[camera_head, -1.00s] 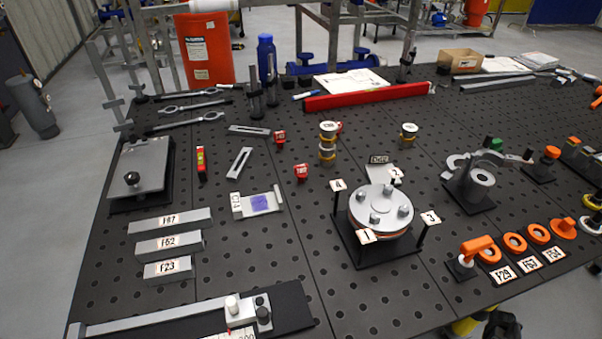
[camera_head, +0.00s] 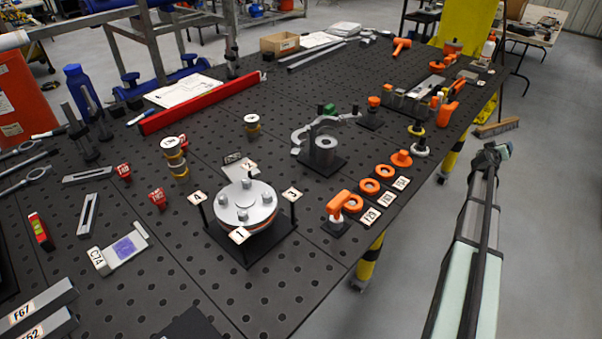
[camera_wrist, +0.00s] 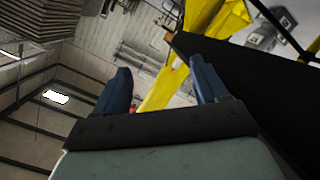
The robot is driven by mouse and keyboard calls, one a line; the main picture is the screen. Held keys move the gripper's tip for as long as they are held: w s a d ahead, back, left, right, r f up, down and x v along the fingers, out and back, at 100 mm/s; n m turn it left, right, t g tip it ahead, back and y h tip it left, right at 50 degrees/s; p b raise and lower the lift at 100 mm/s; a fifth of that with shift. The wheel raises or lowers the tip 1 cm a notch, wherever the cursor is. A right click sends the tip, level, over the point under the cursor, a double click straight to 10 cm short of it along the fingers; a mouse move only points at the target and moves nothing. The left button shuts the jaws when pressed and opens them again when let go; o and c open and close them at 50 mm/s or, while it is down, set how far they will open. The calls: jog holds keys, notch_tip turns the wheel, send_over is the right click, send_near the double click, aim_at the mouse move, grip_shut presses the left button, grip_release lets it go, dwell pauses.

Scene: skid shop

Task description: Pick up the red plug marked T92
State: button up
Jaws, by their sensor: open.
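Small red plugs with white tags stand on the dark perforated table in the head view. One red plug (camera_head: 124,171) is at the left, a second red plug (camera_head: 158,198) is nearer the front, and a third red plug (camera_head: 184,142) is partly hidden behind a stack of yellow-ringed pieces. Their tags are too small for me to tell which one reads T92. My gripper (camera_wrist: 163,86) shows in the wrist view with two blue fingers apart and nothing between them. My arm is at the right in the head view, beyond the table edge and far from the plugs.
The ringed stack (camera_head: 176,160) stands close to the plugs. A round bolted flange (camera_head: 245,204) on a black base is in front. Orange rings (camera_head: 369,187), a grey clamp fixture (camera_head: 322,150) and a long red bar (camera_head: 200,103) also occupy the table (camera_head: 290,270).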

jog(key=w+r+t, duration=0.1)
jog(key=w+r, duration=0.2)
jog(key=r, duration=0.5)
jog(key=w+a+r, duration=0.3)
jog(key=a, duration=0.2)
jog(key=w+a+r, duration=0.3)
jog(key=a, duration=0.3)
jog(key=w+a+r+n+y, duration=0.1)
jog(key=a+r+y, duration=0.1)
jog(key=a, duration=1.2)
jog(key=w+a+r+y, duration=0.1)
jog(key=a+y, duration=0.1)
jog(key=a, duration=1.2)
jog(key=w+a+r+n+y, duration=0.1)
jog(key=w+a+r+y, duration=0.1)
jog(key=a, duration=1.1)
jog(key=n+g+y, duration=0.8)
jog(key=n+g, duration=0.1)
send_over(156, 192)
jog(key=s+d, duration=0.3)
jog(key=x, duration=0.8)
jog(key=shift+w, duration=0.2)
jog(key=shift+x, duration=2.65)
jog(key=shift+s, duration=0.15)
